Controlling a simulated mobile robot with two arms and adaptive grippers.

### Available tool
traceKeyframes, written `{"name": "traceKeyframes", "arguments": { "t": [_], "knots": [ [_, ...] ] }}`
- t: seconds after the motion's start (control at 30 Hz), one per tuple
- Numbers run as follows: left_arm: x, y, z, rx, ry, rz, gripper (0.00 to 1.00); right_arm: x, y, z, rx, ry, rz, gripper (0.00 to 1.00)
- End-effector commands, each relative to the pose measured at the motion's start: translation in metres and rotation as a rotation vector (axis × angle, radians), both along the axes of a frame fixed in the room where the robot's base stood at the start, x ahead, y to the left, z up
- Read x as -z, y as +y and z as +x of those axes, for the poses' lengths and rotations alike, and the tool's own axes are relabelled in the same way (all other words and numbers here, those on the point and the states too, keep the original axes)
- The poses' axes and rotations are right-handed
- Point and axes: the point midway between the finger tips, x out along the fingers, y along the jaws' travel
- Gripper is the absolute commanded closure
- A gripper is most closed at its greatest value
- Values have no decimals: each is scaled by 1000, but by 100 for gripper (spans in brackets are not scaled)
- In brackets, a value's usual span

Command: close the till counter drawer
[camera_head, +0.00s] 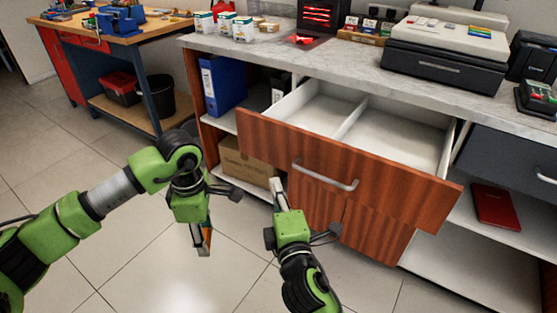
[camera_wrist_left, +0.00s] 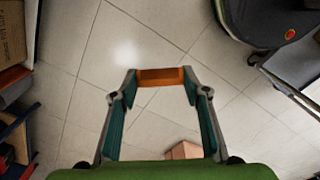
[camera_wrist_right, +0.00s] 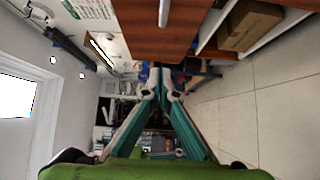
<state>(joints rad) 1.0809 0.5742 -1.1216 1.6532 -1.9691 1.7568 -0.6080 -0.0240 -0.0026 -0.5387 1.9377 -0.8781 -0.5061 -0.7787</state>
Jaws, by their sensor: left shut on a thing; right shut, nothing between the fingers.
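The till counter drawer (camera_head: 400,175) is pulled open, with a reddish-brown wooden front, a metal bar handle (camera_head: 325,177) and a white, divided, empty-looking inside. The drawer front also shows at the top of the right wrist view (camera_wrist_right: 155,28). My right gripper (camera_head: 277,184) is shut and empty, its tips near the lower left part of the drawer front; contact cannot be told. My left gripper (camera_head: 204,240) points down over the floor, left of the drawer, and is shut on a small orange thing (camera_wrist_left: 160,76).
The counter top (camera_head: 350,72) carries a black-and-white till machine (camera_head: 445,52) and small boxes. A blue binder (camera_head: 222,82) and a cardboard box (camera_head: 245,165) stand on the left shelves. A workbench (camera_head: 130,35) is at the back left. The floor in front is clear.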

Motion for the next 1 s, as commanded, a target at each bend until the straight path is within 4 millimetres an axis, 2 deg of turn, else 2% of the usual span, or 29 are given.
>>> {"name": "traceKeyframes", "arguments": {
  "t": [0.1,0.37,0.5,0.7,1.0],
  "knots": [
    [1,0,0,1,0,0,83,-2,4,26,0,-3,1,100],
    [5,0,0,2,0,0,83,0,13,80,0,-1,1,100],
    [3,0,0,2,0,0,83,-1,-2,96,1,0,0,100],
    [3,0,0,3,0,0,83,0,-10,108,0,1,3,100],
    [3,0,0,3,0,0,83,0,-12,110,0,2,4,100]
  ]
}}
